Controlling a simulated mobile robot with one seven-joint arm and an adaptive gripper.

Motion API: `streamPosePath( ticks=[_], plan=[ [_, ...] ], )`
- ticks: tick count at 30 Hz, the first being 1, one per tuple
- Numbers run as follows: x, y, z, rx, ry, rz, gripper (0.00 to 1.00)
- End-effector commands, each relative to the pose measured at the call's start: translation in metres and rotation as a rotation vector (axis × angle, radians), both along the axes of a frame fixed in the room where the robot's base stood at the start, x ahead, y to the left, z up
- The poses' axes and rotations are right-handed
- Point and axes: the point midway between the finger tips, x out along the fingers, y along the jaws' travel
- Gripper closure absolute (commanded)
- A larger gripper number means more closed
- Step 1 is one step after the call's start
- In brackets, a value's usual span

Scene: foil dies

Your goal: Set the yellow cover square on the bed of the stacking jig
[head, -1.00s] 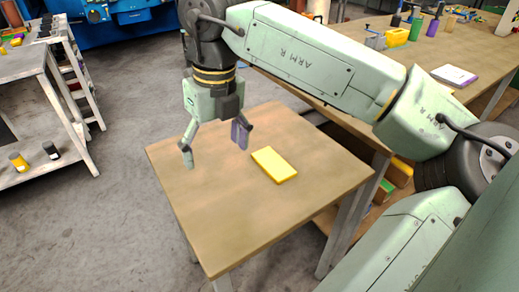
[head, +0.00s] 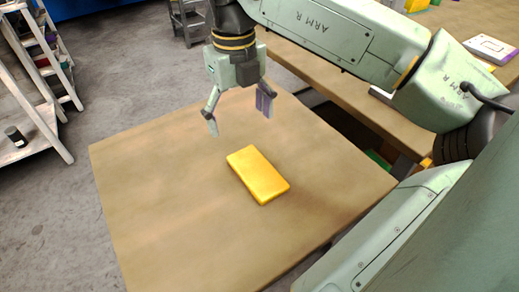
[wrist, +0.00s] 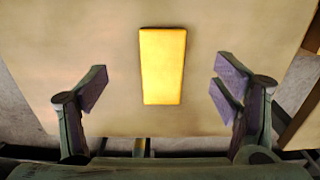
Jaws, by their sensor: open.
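The yellow cover (head: 257,174) is a flat oblong slab lying on the wooden table top, nearer to the head camera than my gripper. My gripper (head: 238,117) hangs above the table with its two fingers spread wide and nothing between them. In the wrist view the yellow cover (wrist: 162,66) shows upright in the middle of the picture, between the two fingers and apart from both. I cannot make out the stacking jig in these views.
The small table (head: 165,205) is bare around the cover. A longer bench (head: 345,90) stands behind it at the right, with a white-and-purple item (head: 490,48) on it. A grey shelf unit (head: 25,130) stands at the left, with open floor between.

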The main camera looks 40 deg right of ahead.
Motion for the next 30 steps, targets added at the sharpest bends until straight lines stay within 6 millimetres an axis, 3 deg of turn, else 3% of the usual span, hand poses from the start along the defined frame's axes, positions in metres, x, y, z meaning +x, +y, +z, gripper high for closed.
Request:
streamPosePath(
  ticks=[6, 14, 22, 30],
  plan=[
    [-0.001, 0.000, -0.034, 0.003, 0.002, 0.001, 0.18],
    [0.000, -0.001, -0.055, 0.002, 0.001, 0.000, 0.18],
    [0.002, -0.005, -0.093, 0.004, 0.001, 0.000, 0.18],
    [0.002, -0.005, -0.101, 0.001, 0.000, 0.000, 0.18]
  ],
)
